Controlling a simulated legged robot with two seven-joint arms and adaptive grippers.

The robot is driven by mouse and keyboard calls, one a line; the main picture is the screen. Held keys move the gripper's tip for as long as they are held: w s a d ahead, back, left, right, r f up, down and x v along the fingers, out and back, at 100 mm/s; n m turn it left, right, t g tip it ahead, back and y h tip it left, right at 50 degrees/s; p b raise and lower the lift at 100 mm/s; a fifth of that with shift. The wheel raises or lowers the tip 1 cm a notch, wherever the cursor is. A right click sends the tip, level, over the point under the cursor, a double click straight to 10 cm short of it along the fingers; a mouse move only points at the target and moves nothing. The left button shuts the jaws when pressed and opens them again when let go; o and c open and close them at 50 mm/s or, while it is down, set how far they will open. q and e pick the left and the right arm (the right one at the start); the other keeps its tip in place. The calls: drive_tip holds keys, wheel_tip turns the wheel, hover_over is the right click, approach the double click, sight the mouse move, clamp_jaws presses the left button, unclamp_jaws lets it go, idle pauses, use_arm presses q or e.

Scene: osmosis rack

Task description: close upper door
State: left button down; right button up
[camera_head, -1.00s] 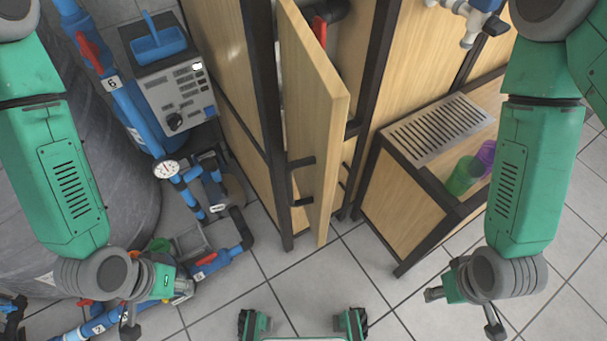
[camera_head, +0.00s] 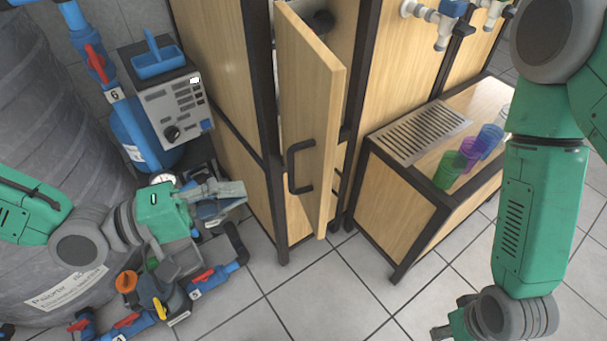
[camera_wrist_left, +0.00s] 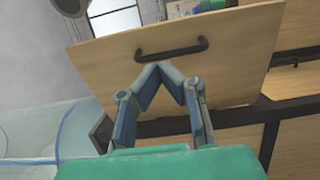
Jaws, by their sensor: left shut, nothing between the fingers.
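The upper door (camera_head: 318,95) is a light wood panel on a tall cabinet with a dark frame. It stands ajar, swung out from the cabinet. Its black bar handle (camera_head: 292,168) is on the face turned to the left. My left gripper (camera_head: 240,190) is shut and empty, to the left of the door and apart from it in the head view. In the left wrist view, its fingertips (camera_wrist_left: 157,66) meet just below the handle (camera_wrist_left: 172,52) in the picture; the gap in depth is unclear. My right gripper (camera_head: 450,331) is partly cut off at the lower edge.
A low wood bench with a metal grate (camera_head: 422,132) and coloured cups (camera_head: 468,155) stands right of the cabinet. Blue pipes, a grey control box (camera_head: 175,105) and a large grey tank (camera_head: 50,140) crowd the left. The tiled floor (camera_head: 330,290) in front is clear.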

sight(319, 171)
use_arm(q)
drive_tip(key=b+x, duration=0.1)
drive_tip(key=x, duration=1)
drive_tip(key=shift+d, duration=0.2)
